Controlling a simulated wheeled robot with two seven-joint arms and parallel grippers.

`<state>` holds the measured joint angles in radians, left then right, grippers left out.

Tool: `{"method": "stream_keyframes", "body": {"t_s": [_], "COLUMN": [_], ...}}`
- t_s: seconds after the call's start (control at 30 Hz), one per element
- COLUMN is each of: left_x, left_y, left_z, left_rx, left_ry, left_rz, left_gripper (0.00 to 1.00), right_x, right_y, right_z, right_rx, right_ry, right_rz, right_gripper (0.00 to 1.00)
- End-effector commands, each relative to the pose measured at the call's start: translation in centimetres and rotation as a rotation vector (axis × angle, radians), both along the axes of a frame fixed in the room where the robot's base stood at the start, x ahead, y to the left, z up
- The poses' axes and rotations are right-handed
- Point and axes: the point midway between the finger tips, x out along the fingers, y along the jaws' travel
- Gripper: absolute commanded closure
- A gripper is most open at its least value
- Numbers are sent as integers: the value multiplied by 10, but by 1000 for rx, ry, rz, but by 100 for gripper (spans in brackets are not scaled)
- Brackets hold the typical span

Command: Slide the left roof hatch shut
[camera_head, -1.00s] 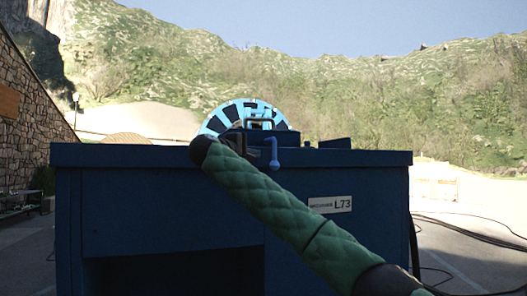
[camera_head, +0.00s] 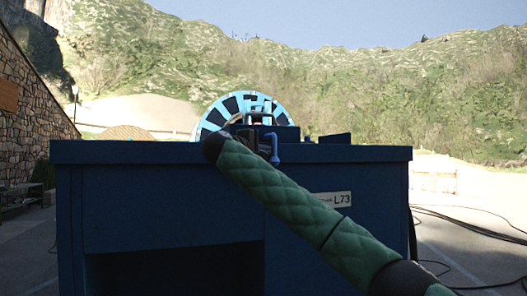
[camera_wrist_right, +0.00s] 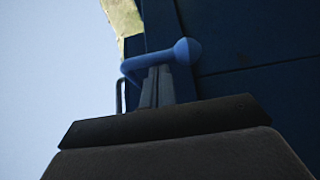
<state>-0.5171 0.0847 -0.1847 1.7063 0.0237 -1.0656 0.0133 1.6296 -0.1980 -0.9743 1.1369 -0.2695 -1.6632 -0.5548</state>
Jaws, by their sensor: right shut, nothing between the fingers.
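A dark blue cabinet (camera_head: 160,190) with a plate reading L73 (camera_head: 339,199) fills the middle of the head view. I see its top nearly edge-on, so I cannot make out the left roof hatch or its position. A bent blue handle (camera_head: 273,148) stands out at the top edge. A blue bar with a rounded end (camera_wrist_right: 160,58) shows in the right wrist view. My right gripper (camera_wrist_right: 157,86) is shut and empty, its fingertips close below that bar; contact is unclear. In the head view my green-sleeved right arm largely hides it. My left gripper is not in view.
A light-blue cable reel (camera_head: 245,104) stands behind the cabinet top. A low dark block (camera_head: 335,139) sits on the top to the right. Black cables (camera_head: 465,228) lie on the ground at right. A stone wall (camera_head: 32,120) is at left.

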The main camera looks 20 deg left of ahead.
Motion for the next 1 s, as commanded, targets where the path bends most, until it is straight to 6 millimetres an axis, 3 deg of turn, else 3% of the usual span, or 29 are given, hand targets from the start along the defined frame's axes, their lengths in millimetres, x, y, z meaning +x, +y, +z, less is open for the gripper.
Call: {"method": "stream_keyframes", "body": {"t_s": [0.1,0.27,0.6,0.8,1.0], "left_x": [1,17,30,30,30], "left_y": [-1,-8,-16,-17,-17], "left_z": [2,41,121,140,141], "left_rx": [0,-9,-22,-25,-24], "left_ry": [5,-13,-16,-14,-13], "left_rz": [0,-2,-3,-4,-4], "left_gripper": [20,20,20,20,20], "right_x": [6,20,73,105,127], "right_y": [-8,-30,-109,-156,-189], "right_z": [-2,-4,-4,-2,-1], "right_rx": [0,1,3,1,2], "right_ry": [0,1,2,2,1], "right_rz": [-2,-3,-6,-4,-3], "right_gripper": [100,100,100,100,100]}}
